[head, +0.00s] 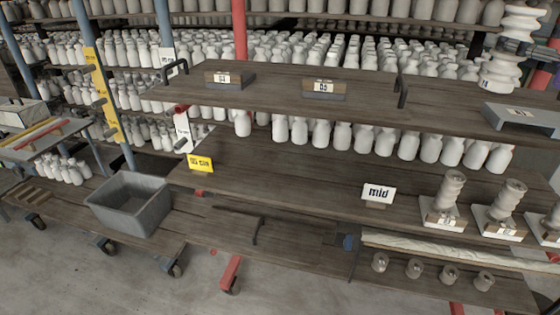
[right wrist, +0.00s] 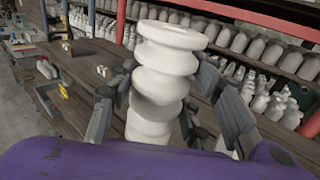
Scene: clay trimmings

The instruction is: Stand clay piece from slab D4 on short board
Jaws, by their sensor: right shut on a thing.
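A white, ridged clay piece (head: 497,75) is upright at the upper right of the head view. My right gripper (head: 515,46) is shut around its middle. In the right wrist view the clay piece (right wrist: 168,62) stands between the dark fingers of my right gripper (right wrist: 155,92), its round top clear. A grey slab (head: 522,117) with a small label lies below the piece, bare on top; its label is too small to read surely. I cannot tell from the signs which board is the short one. My left gripper is not in view.
Two small labelled blocks (head: 229,79) (head: 322,89) stand on the upper dark board (head: 280,105). A white "mid" sign (head: 378,193) and a yellow sign (head: 200,164) stand lower. Brown ridged pieces (head: 449,190) stand at right. A grey bin (head: 131,203) is at left.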

